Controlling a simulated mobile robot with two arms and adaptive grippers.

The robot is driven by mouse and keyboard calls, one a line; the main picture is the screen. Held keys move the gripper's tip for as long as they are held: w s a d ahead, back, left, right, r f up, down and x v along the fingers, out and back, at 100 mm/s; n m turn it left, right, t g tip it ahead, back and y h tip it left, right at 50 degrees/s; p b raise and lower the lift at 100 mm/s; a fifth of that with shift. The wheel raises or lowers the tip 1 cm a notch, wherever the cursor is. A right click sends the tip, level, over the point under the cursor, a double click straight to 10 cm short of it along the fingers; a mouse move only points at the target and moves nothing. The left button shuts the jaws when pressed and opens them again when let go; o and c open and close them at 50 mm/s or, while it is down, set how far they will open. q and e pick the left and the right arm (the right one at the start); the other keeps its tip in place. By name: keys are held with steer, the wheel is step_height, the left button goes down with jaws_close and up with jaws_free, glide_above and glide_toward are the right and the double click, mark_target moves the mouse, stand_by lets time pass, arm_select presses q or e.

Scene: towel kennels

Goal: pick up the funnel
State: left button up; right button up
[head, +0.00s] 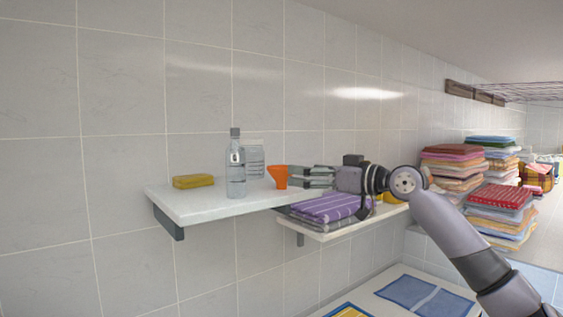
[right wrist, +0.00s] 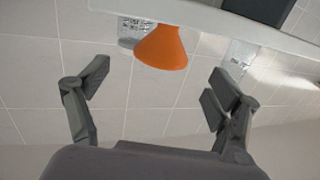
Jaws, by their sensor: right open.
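The orange funnel (head: 279,177) stands on the white wall shelf (head: 207,208), near its right end. My right gripper (head: 291,176) reaches in from the right, with its fingertips right beside the funnel. In the right wrist view the funnel (right wrist: 162,48) lies ahead of the open fingers of the gripper (right wrist: 152,86), between them sideways, with nothing held. I cannot tell from the head view whether a finger touches it. My left gripper is not in view.
A clear bottle (head: 236,170) and a clear container (head: 254,160) stand left of the funnel. A yellow sponge (head: 193,181) lies farther left. A purple striped towel (head: 325,208) lies on a lower shelf under my right arm. Towel stacks (head: 458,168) stand at right.

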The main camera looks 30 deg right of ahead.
mark_target(283, 182)
steer(key=shift+p+x, duration=0.4)
steer(key=shift+x, duration=0.85)
steer(key=shift+w+r+p, duration=0.15)
steer(key=shift+w+p, duration=0.1)
steer(key=shift+p, duration=0.1)
steer(key=p+x, duration=0.1)
steer(key=x, duration=0.1)
steer(key=p+x, duration=0.2)
steer(key=shift+a+r, duration=0.2)
steer(key=shift+w+a+f, duration=0.1)
steer(key=shift+w+f, duration=0.1)
steer(key=shift+w, duration=0.1)
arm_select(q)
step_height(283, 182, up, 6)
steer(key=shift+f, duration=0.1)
arm_select(e)
steer(key=shift+s, duration=0.1)
steer(key=shift+c, duration=0.4)
steer(key=shift+s, duration=0.1)
steer(key=shift+c, duration=1.2)
steer(key=c, duration=0.7)
